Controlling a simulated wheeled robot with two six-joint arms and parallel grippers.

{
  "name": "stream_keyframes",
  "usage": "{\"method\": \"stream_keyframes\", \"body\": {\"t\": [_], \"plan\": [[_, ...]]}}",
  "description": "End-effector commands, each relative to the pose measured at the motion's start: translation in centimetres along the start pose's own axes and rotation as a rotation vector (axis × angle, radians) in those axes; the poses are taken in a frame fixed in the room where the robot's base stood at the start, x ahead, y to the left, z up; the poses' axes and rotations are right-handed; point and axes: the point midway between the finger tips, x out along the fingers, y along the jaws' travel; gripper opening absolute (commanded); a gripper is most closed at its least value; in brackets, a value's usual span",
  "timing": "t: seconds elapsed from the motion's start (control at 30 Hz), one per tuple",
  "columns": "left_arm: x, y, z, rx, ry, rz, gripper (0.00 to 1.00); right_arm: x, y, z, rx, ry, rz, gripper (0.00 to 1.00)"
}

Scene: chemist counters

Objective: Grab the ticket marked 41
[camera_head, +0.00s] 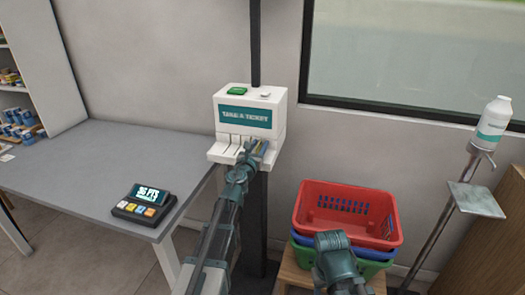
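A white ticket dispenser (248,116) with a teal "TAKE A TICKET" sign stands on a dark post in the head view. It has a row of slots along its lower front. My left gripper (257,148) is at the right end of this row, in front of the slots. Small yellow and blue bits show beside its fingers; I cannot tell what they are. I cannot tell whether the fingers are open or shut. No ticket number is readable, so a ticket marked 41 cannot be made out. Part of my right arm shows at the bottom, but its gripper does not.
A grey table (100,160) on the left holds a card terminal (144,204) reading "95 PTS". Stacked baskets, red (350,212) on top, sit on a wooden stool at right. A bottle (494,122) stands on a metal stand farther right.

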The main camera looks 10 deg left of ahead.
Motion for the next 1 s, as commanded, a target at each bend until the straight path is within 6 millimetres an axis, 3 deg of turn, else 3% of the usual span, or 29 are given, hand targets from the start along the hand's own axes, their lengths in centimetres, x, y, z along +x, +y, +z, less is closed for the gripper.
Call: {"method": "stream_keyframes", "body": {"t": [0.17,0.37,0.4,0.87,1.0], "plan": [[-0.09,0.02,0.0,0.0,0.0,0.0,0.37,0.0,-0.01,0.01,0.0,0.0,0.0,0.5],[-0.09,0.0,0.0,0.0,0.0,0.0,0.01,0.0,-0.01,0.0,0.0,0.0,0.0,0.5],[-0.1,0.0,0.0,0.0,0.0,0.0,0.0,0.0,-0.01,0.0,0.0,0.0,0.0,0.5],[-0.09,-0.03,0.08,0.0,0.0,0.0,0.0,-0.08,0.0,0.01,0.0,0.0,0.0,0.5],[-0.05,-0.28,0.94,0.0,0.0,0.0,0.0,-0.94,0.08,0.06,0.0,0.0,0.0,0.5]]}}
